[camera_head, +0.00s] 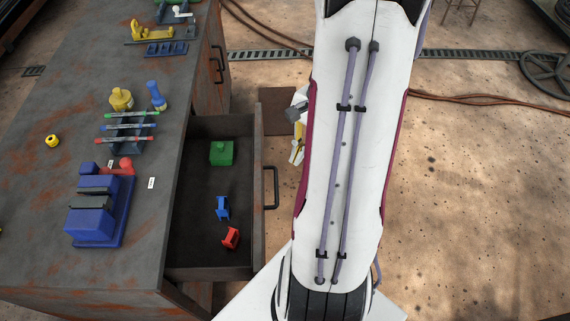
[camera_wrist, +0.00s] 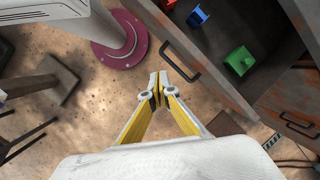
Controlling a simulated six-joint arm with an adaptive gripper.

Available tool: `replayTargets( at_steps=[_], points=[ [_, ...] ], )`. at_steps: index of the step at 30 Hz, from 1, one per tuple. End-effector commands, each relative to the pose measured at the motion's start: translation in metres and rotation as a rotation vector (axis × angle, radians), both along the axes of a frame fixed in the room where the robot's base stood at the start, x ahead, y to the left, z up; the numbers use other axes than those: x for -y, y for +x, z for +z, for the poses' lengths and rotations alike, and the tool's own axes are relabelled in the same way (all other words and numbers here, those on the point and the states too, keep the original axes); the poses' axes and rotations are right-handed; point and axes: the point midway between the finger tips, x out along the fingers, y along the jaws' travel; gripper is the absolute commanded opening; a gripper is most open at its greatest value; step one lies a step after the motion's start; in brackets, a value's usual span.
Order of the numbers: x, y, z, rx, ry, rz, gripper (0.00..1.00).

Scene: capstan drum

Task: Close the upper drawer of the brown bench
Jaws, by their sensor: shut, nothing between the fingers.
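The brown bench (camera_head: 60,120) has a grey worktop and rust-stained sides. Its upper drawer (camera_head: 258,235) is pulled out to the right and stands open, with a dark handle (camera_head: 270,187) on its front. The handle also shows in the wrist view (camera_wrist: 180,62). Inside the drawer lie a green block (camera_head: 221,152), a blue piece (camera_head: 222,207) and a red piece (camera_head: 230,238). My gripper (camera_wrist: 158,80) is shut and empty, outside the drawer front and close to the handle, apart from it in the picture. In the head view my arm hides most of the gripper.
Another closed compartment with handles (camera_head: 217,65) is farther back. The floor right of my arm is mostly clear, with cables (camera_head: 480,101) beyond.

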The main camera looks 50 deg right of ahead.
Motion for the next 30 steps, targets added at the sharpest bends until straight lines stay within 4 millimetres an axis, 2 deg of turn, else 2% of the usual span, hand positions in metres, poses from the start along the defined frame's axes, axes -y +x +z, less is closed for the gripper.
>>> replayTargets(
  at_steps=[12,18,23,27,30],
  points=[
    [0.050,-0.008,-0.067,-0.050,0.130,-0.393,0.00],
    [0.068,-0.007,-0.092,-0.066,0.173,-0.557,0.00],
    [0.084,0.004,-0.108,-0.071,0.195,-0.690,0.00],
    [0.103,0.021,-0.104,-0.053,0.190,-0.813,0.00],
    [0.108,0.025,-0.103,-0.054,0.194,-0.873,0.00]
  ],
)
